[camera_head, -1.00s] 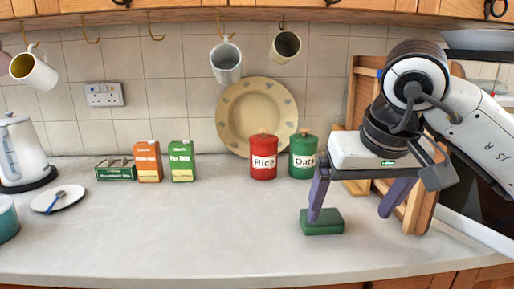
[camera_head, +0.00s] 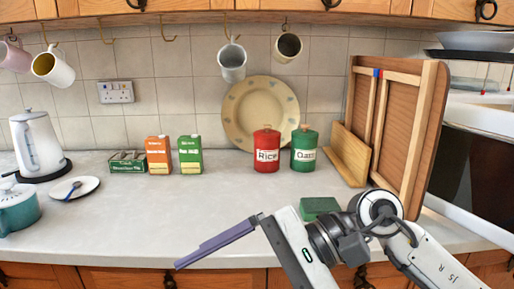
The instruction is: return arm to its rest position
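My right gripper (camera_head: 220,275) is low in the head view, in front of the counter's front edge, pointing left. One purple finger shows, set at the far end of the white palm. The other finger is out of frame below. It looks open, and nothing shows in it. The arm comes in from the lower right. A green block (camera_head: 320,206) lies on the counter (camera_head: 170,220) just behind the arm, apart from the fingers and partly hidden by the wrist. My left gripper is not in view.
A red rice tin (camera_head: 266,150) and a green oats tin (camera_head: 304,148) stand before a plate (camera_head: 260,95). Wooden boards (camera_head: 405,125) lean at right. Boxes (camera_head: 190,154), a kettle (camera_head: 37,145) and a teal pot (camera_head: 17,207) are at left. Mugs hang above. The middle counter is clear.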

